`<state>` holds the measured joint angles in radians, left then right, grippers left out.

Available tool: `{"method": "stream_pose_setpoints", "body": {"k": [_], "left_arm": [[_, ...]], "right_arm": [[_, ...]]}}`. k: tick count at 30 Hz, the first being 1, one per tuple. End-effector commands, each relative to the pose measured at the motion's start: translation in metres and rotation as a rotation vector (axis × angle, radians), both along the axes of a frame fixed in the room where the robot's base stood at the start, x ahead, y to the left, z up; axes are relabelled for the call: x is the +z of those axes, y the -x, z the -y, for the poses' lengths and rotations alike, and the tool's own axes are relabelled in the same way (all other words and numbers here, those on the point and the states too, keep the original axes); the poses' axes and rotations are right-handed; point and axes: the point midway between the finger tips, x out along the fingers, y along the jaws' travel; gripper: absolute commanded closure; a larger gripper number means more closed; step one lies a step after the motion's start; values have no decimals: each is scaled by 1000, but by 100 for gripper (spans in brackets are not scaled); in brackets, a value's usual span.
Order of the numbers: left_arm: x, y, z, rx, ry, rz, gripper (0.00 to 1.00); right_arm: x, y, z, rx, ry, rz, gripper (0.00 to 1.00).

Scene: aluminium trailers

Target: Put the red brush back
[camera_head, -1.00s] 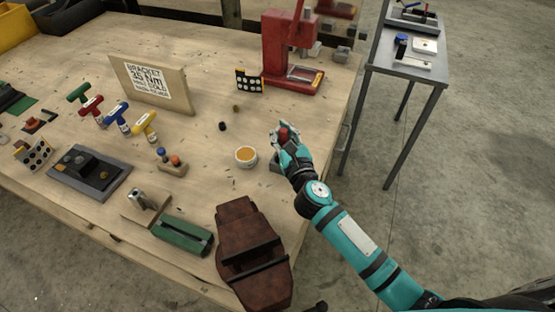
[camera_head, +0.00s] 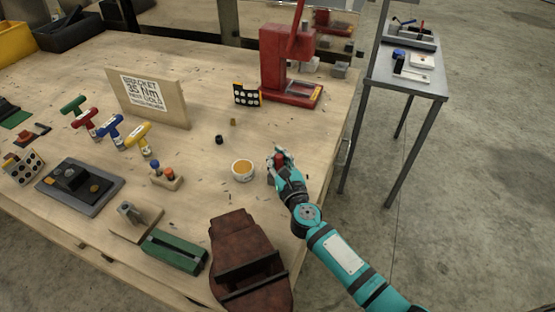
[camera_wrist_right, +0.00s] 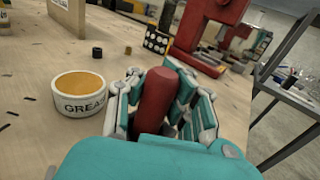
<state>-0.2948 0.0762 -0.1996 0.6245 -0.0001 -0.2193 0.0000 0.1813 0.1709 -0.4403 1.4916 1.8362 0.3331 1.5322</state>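The red brush shows as a red, upright cylindrical handle (camera_wrist_right: 157,100) in the right wrist view. Its red top (camera_head: 279,158) also shows in the head view, near the bench's right edge. My right gripper (camera_head: 281,162) has its fingers around the handle, on both sides and close against it. The brush's lower end is hidden by the fingers and palm, so I cannot tell what it rests on. A small dark grey piece (camera_head: 271,180) shows just left of the gripper, partly covered. My left gripper is not in view.
A white grease tin (camera_head: 243,171) stands just left of my right gripper. A red press (camera_head: 287,65) stands behind it. A steel side table (camera_head: 405,80) stands right, beyond a gap.

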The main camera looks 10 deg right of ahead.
Motion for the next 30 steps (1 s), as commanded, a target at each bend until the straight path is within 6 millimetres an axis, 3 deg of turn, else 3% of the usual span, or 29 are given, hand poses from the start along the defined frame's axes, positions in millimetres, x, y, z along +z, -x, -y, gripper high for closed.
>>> {"method": "stream_pose_setpoints", "body": {"k": [7,15,24,30], "left_arm": [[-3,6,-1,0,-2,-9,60],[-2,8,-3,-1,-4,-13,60],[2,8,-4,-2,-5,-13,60],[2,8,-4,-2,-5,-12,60]], "right_arm": [[-3,0,0,0,0,-1,100],[-2,0,0,0,1,-1,68],[3,0,0,0,1,0,68],[-1,30,2,1,0,-3,68]]}}
